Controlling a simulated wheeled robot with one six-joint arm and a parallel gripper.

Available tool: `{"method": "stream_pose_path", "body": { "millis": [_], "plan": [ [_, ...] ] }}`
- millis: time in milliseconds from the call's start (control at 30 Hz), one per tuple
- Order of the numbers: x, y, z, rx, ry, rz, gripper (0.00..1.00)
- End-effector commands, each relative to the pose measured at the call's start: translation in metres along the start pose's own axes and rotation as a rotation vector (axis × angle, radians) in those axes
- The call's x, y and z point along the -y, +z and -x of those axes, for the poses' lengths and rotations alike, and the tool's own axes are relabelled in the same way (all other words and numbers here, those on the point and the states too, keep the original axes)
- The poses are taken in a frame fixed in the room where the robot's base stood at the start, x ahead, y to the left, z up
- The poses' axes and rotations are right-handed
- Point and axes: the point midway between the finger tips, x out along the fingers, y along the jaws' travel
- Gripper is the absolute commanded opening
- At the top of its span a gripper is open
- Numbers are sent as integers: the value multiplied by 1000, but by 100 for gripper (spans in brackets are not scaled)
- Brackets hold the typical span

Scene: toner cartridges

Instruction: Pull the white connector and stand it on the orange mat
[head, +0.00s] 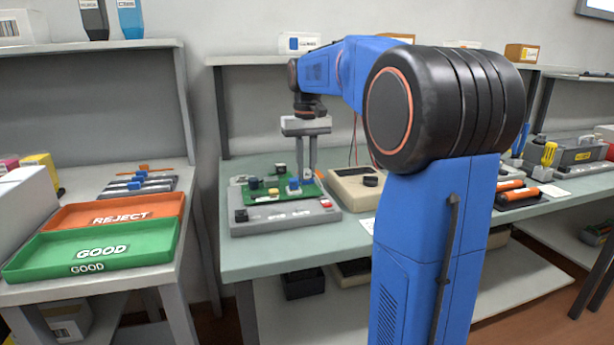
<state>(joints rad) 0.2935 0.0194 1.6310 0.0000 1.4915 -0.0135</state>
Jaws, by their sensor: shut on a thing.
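My gripper (307,174) points straight down over the green circuit board (262,196), with its fingertips low at the board's right rear part. It is shut on a small part that is too small and too covered to see well; it appears to be the white connector. I cannot tell whether it is still seated in the board. A blue connector (294,184) stands just left of the fingertips. No orange mat is clearly visible; an orange tray (150,212) marked REJECT lies on the left table.
A beige device (352,188) with a black knob stands close on the right. A green GOOD tray (130,252) lies before the orange one. My arm hides the bench's middle.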

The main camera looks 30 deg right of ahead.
Motion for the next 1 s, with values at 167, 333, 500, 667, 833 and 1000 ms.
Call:
{"method": "stream_pose_path", "body": {
  "millis": [167, 333, 500, 667, 833, 1000],
  "plan": [
    [0, 0, 2, -1, 0, 0, 0],
    [0, 0, 4, -2, 0, 0, 0],
    [0, 0, 6, -2, 0, 0, 0],
    [0, 0, 8, -2, 0, 0, 0],
    [0, 0, 10, -1, 0, 0, 0],
    [0, 0, 12, -1, 0, 0, 0]
  ]
}}
